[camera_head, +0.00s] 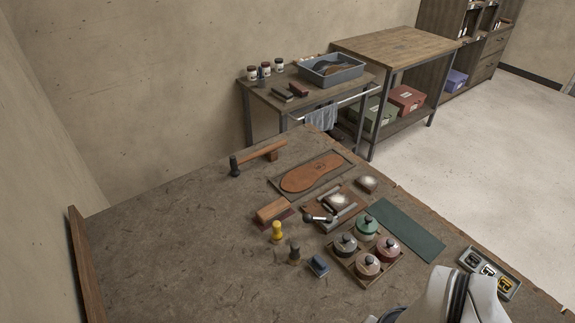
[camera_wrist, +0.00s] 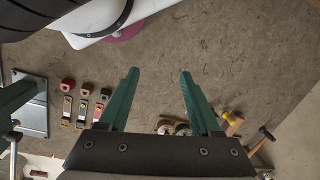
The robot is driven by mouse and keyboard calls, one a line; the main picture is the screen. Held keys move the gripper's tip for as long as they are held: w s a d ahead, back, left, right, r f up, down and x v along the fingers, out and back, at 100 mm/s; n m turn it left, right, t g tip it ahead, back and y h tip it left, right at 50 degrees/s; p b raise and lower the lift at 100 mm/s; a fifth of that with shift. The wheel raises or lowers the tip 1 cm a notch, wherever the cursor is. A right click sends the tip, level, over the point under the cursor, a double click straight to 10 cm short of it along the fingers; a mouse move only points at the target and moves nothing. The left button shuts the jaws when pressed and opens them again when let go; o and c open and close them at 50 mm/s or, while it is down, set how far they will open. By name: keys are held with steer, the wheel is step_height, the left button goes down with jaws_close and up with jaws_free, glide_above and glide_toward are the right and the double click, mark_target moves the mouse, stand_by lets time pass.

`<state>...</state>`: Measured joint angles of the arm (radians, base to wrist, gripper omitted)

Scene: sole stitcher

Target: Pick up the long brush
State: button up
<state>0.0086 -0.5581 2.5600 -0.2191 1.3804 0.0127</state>
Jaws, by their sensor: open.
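The likeliest long brush is a rectangular wooden block (camera_head: 273,210) with a darker lower edge, lying on the workbench in the head view, left of the small tray with the white pad. It is too small to be sure of its bristles. My gripper (camera_wrist: 158,72) shows in the wrist view with two green fingers spread apart and nothing between them. The brown bench top lies beyond the fingers. I cannot make out the brush in the wrist view. In the head view only a white part of my arm shows, at the lower right, far from the block.
Near the block stand a yellow-handled tool (camera_head: 277,231), a dark-handled tool (camera_head: 294,254) and a blue block (camera_head: 318,266). A hammer (camera_head: 258,157), a leather sole (camera_head: 313,174) and a tray of lidded pots (camera_head: 345,265) surround it. The bench's left side is clear.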

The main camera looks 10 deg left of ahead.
steer(key=o, duration=0.4)
steer(key=shift+c, duration=0.2)
steer(key=w+r+n, duration=0.3)
steer(key=w+n, duration=0.2)
steer(key=w, duration=0.2)
steer(key=n+t+h, duration=0.3)
steer(key=n+h, duration=0.2)
steer(key=n, duration=2.2)
glide_above(270, 210)
steer(key=s+a, duration=0.4)
step_height(270, 210, down, 9)
steer(key=shift+n, duration=0.5)
steer(key=x, duration=1.6)
steer(key=shift+w+a, duration=0.2)
